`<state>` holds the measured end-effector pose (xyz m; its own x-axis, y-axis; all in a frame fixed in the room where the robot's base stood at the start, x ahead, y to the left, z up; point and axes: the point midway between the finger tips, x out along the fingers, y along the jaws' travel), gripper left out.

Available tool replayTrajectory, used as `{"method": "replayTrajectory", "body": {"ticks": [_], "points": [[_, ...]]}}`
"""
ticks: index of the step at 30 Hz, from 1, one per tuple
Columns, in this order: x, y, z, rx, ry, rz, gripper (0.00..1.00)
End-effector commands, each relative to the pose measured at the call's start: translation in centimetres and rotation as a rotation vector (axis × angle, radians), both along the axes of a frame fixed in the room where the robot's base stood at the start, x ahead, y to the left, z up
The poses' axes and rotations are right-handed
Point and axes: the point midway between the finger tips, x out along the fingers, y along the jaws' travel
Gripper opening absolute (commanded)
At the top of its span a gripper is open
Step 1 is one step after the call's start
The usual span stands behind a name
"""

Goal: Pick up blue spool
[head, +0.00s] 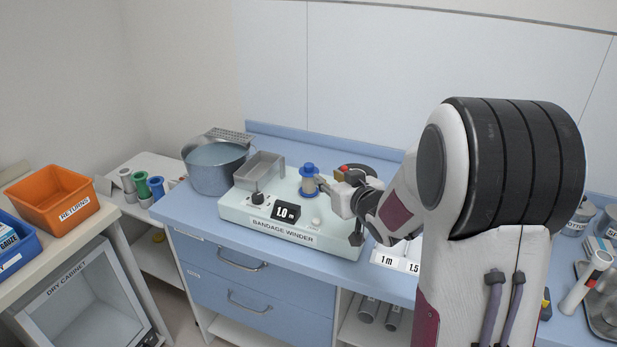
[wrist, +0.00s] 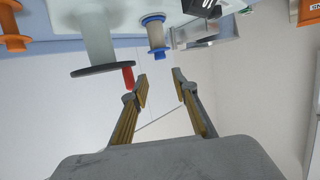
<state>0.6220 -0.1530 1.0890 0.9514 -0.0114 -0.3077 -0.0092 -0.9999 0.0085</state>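The blue spool (head: 309,181) stands upright on top of the pale bandage winder (head: 235,212). It has blue ends and a tan wound middle. In the wrist view, where the scene appears upside down, the blue spool (wrist: 157,36) shows beyond the fingertips and apart from them. My gripper (head: 326,184) is just right of the spool in the head view, at about its height; whether it touches cannot be told there. In the wrist view my gripper (wrist: 160,84) has its two fingers apart with nothing between them.
A black disc (wrist: 103,70) with a red handle (wrist: 128,78) lies close to one finger. An orange spool (wrist: 13,42) is at the left. A metal pot (head: 213,172) and metal tray (head: 262,166) stand left of the blue spool. The orange returns bin (head: 52,216) is far left.

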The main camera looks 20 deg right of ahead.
Motion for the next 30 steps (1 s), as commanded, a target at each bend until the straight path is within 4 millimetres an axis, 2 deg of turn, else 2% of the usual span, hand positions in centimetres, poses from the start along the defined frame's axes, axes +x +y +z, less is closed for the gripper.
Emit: {"method": "replayTrajectory", "body": {"ticks": [17,23,30], "points": [[0.5,-0.1,-0.3,0.009,-0.014,0.010,0.28],[1.7,-0.1,-0.8,0.009,-0.012,0.011,0.28],[4.2,-0.1,-1.5,0.008,-0.012,0.010,0.28]]}}
